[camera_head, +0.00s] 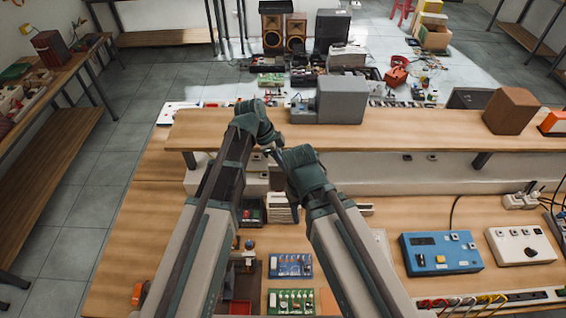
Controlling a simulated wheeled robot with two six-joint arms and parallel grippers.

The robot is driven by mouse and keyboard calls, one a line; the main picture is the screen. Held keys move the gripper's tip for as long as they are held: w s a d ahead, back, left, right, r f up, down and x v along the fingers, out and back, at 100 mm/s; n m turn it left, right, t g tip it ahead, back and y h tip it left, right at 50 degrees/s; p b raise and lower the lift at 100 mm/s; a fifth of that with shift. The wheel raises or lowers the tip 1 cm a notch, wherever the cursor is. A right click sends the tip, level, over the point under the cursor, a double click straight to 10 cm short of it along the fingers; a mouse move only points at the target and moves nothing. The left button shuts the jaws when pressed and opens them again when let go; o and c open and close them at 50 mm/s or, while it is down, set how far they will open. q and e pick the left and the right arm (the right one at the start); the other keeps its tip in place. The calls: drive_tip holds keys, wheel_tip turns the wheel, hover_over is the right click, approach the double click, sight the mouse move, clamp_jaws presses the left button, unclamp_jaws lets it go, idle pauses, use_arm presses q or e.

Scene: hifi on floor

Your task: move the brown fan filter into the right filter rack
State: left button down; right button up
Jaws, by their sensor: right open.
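My two arms reach up the middle of the head view, over the bench. My right gripper (271,152) is open, small and partly hidden by its own wrist, near the front edge of the raised shelf. My left arm ends just above it, and its fingers cannot be made out. I cannot pick out the brown fan filter with certainty. I cannot identify the right filter rack either; a white slotted item (279,208) stands between my forearms, partly covered by my right arm. Neither gripper visibly holds anything.
The raised shelf (420,133) carries a grey box (342,100) and a brown wooden box (512,110). On the bench are a blue instrument (440,254), a white instrument (521,246), a blue board (291,266) and a green board (291,301). Cables run along the right side.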

use_arm(q)
drive_tip(key=shift+r+p, duration=1.65)
drive_tip(key=shift+r, duration=0.15)
